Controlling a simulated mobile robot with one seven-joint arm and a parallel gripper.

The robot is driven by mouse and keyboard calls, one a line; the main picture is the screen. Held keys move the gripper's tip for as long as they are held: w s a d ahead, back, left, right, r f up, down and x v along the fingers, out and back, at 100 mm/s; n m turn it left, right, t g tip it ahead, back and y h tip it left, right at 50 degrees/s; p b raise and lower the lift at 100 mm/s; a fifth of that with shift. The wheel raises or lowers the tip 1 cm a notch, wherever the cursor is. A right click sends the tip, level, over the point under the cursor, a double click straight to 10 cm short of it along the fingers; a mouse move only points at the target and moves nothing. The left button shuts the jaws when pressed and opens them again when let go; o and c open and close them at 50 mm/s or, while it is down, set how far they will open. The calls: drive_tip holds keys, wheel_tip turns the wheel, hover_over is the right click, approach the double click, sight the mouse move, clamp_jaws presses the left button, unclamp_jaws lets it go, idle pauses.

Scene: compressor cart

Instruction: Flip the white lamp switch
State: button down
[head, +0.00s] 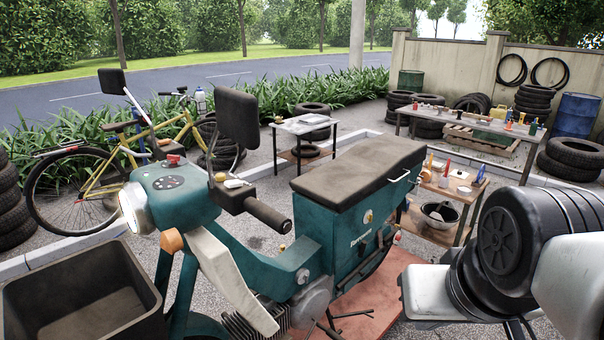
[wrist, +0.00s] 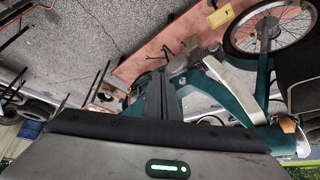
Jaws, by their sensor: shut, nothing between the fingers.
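A small white switch (head: 234,184) sits on the dark control housing at the inner end of the right-hand handlebar grip of a teal scooter (head: 190,200) in the head view. I cannot make out this switch in the wrist view. My gripper (wrist: 161,75) shows in the wrist view as two dark fingers pressed together, shut and empty. The scooter's frame and front wheel lie beyond and to the right of the fingers there. The gripper's fingers are not visible in the head view, so its distance from the switch cannot be told.
A red button (head: 173,160) sits on the scooter's left handlebar. Two mirrors (head: 237,118) rise from the bars. The black seat (head: 350,175) lies right of the grip, towards my arm. A dark bin (head: 80,300) stands front left. A low tool table (head: 455,185) stands behind the seat.

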drive_tip(key=w+a+r+n+t, duration=0.1)
drive_tip(key=w+r+t, duration=0.35)
drive_tip(key=w, duration=0.45)
drive_tip(key=w+a+r+t, duration=0.1)
drive_tip(key=w+r+t, duration=0.2)
drive_tip(key=w+r, duration=0.45)
drive_tip(key=w+a+n+y, duration=0.4)
drive_tip(key=w+a+y, duration=0.15)
drive_tip(key=a, duration=0.55)
drive_tip(key=s+a+n+g+y, duration=0.1)
drive_tip(key=a+y, duration=0.1)
drive_tip(key=a, duration=0.1)
drive_tip(key=s+a+n+g+y, duration=0.1)
drive_tip(key=s+a+y, duration=0.1)
drive_tip(key=a, duration=0.1)
drive_tip(key=s+a+f+n+g+y, duration=0.1)
drive_tip(key=s+a+g+y, duration=0.1)
drive_tip(key=a, duration=0.2)
drive_tip(key=shift+s+y, duration=0.2)
drive_tip(key=shift+y, duration=0.15)
drive_tip(key=b, duration=0.2)
hover_over(243, 201)
wheel_tip(243, 201, down, 2)
drive_tip(key=shift+f, duration=0.15)
drive_tip(key=shift+f, duration=0.1)
